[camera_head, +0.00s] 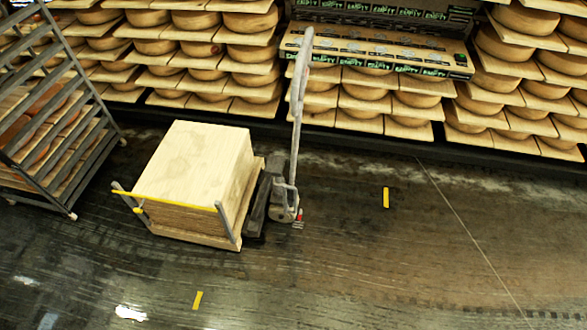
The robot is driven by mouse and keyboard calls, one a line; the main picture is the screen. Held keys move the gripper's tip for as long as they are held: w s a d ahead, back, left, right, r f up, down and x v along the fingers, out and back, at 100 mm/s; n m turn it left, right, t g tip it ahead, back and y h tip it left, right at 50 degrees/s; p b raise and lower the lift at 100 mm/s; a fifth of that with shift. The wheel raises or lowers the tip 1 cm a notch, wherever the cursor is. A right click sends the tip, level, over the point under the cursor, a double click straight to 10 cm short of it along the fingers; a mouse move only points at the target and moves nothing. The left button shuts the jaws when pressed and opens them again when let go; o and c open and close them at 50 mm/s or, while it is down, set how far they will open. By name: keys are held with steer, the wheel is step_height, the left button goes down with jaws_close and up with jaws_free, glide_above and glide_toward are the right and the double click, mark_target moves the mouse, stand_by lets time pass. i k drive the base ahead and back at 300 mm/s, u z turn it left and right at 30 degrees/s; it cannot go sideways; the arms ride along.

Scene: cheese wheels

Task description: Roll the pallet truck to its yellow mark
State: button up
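The pallet truck (284,196) stands left of the middle on the dark wet floor. Its grey handle (297,115) rises upright at the truck's right end, with a small red part near its foot. A stack of pale wooden boards (195,170) sits on its left side. A yellow bar (170,200) on grey posts runs along the near left side of the stack. One yellow mark (386,197) lies on the floor to the right of the truck. Another yellow mark (197,300) lies nearer, below the stack. My gripper is not in view.
Shelves of cheese wheels (360,105) line the back, with a dark base edge along the floor. A grey metal rack (50,140) on casters stands at the left, near the stack. The floor (400,270) at right and in front is clear.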

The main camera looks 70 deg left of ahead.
mark_target(282, 208)
steer(key=z, duration=0.2)
steer(key=k, duration=0.7)
steer(key=u, duration=2.2)
steer(key=i, duration=1.6)
steer(key=z, duration=0.05)
